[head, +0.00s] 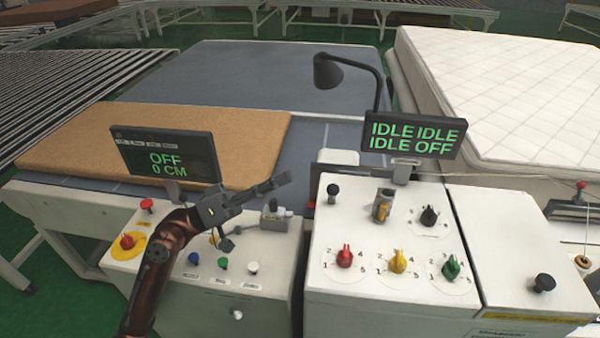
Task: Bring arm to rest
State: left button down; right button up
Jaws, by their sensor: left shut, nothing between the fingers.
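My left arm (163,255) comes in from the bottom left and reaches up over the left control box (130,218). My left gripper (280,181) is shut and empty, pointing right and slightly up. It appears above the back right part of that box, in front of the blue table surface. I cannot tell its exact height. My right gripper is not in view.
The left display (165,155) reads OFF, 0 CM. The right display (415,135) reads IDLE IDLE, IDLE OFF, above the right panel (385,292) with coloured knobs. A black lamp (328,72), brown pad (70,145) and white mattress (500,85) are behind.

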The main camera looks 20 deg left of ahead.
pick_arm(q)
jog(key=shift+s+a+f, duration=0.2)
jog(key=shift+s+a, duration=0.1)
jog(key=shift+a, duration=0.15)
